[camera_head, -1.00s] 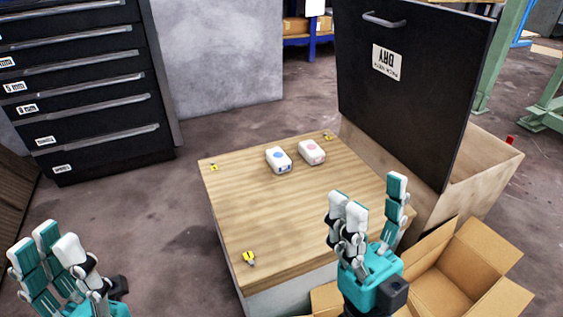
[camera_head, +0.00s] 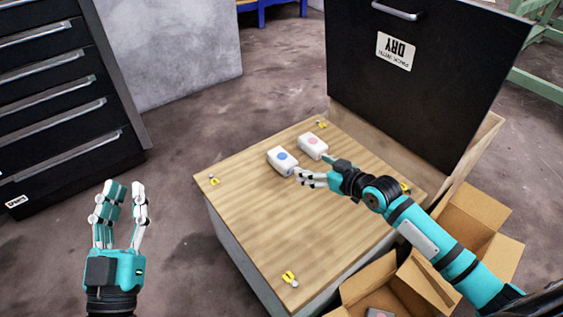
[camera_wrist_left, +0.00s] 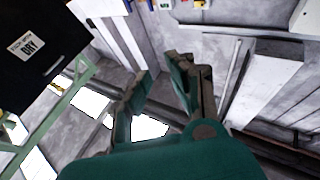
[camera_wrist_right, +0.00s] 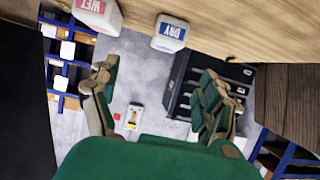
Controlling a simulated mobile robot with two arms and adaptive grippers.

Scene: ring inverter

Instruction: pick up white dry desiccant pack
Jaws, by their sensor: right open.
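The white dry desiccant pack (camera_head: 281,160) with a blue dot lies on the wooden top. Its "DRY" label shows in the right wrist view (camera_wrist_right: 171,32). A similar white pack with a pink dot (camera_head: 313,145) lies just right of it, and its "WET" label shows in the right wrist view (camera_wrist_right: 97,14). My right gripper (camera_head: 312,168) is open and empty. It is close to the near right side of the dry pack, apart from it in the right wrist view. My left gripper (camera_head: 125,190) is open and empty, off the table's left side.
The wooden tabletop (camera_head: 245,215) is mostly clear, with small yellow markers near its corners. A black upright panel (camera_head: 425,100) labelled "DRY" stands behind it at right. Open cardboard boxes (camera_head: 465,215) stand at front right. A black drawer cabinet (camera_head: 60,110) is at left.

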